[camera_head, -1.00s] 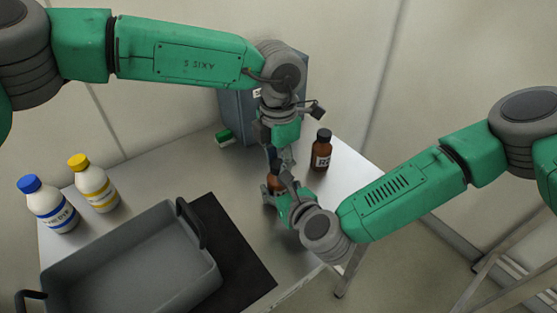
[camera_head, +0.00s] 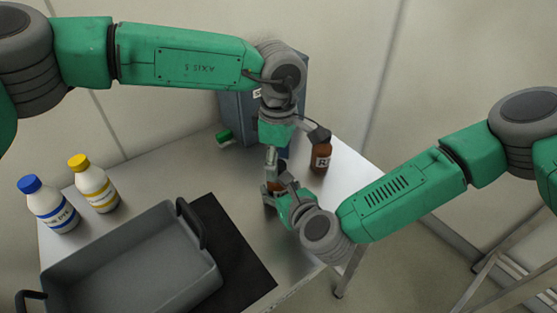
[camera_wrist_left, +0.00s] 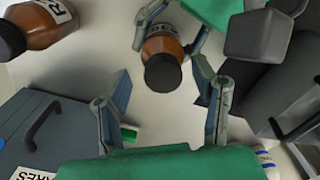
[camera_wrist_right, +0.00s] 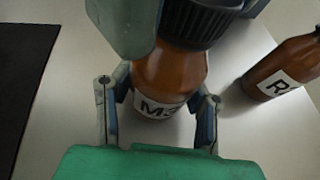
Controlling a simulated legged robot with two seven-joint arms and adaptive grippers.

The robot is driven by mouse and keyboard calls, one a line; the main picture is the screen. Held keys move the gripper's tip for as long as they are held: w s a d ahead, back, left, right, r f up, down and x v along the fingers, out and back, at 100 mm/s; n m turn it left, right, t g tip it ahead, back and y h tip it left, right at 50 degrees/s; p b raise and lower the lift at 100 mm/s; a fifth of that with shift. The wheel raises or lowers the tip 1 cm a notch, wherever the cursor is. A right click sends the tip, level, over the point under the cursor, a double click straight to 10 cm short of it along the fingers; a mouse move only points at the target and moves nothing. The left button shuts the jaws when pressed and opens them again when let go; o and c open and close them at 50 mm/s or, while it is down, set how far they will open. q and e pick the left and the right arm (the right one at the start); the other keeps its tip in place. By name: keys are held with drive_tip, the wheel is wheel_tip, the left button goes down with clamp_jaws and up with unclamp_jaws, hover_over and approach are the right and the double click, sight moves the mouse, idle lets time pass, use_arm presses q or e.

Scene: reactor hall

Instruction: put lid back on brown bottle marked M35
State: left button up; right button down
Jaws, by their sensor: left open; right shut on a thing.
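The brown bottle marked M35 (camera_wrist_right: 170,80) stands upright on the table, its label partly legible in the right wrist view. A black ribbed lid (camera_wrist_right: 202,20) sits on its mouth; I cannot tell how tightly. It also shows from above in the left wrist view (camera_wrist_left: 163,73). My right gripper (camera_head: 276,188) is shut around the bottle's body. My left gripper (camera_head: 274,165) is over the bottle, pointing down. Its fingers (camera_wrist_left: 162,80) are open on either side of the lid, with gaps visible. In the head view the arms largely hide the bottle.
Another brown bottle, its label starting with R (camera_head: 321,155), stands close right. A grey-blue box (camera_head: 240,112) and a small green item (camera_head: 224,137) are behind. White bottles with blue (camera_head: 50,208) and yellow (camera_head: 94,185) caps stand left. A grey tray (camera_head: 130,262) fills the front, beside a black mat (camera_head: 240,255).

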use_arm(q)
wheel_tip(320, 180, up, 12)
idle(0.5)
use_arm(e)
drive_tip(key=c, duration=0.8)
unclamp_jaws()
use_arm(q)
drive_tip(key=shift+w+f, duration=0.1)
use_arm(e)
drive_tip(key=v, duration=1.2)
drive_tip(key=shift+d+f, duration=0.1)
drive_tip(key=shift+f, duration=0.05)
drive_tip(key=shift+f, duration=0.1)
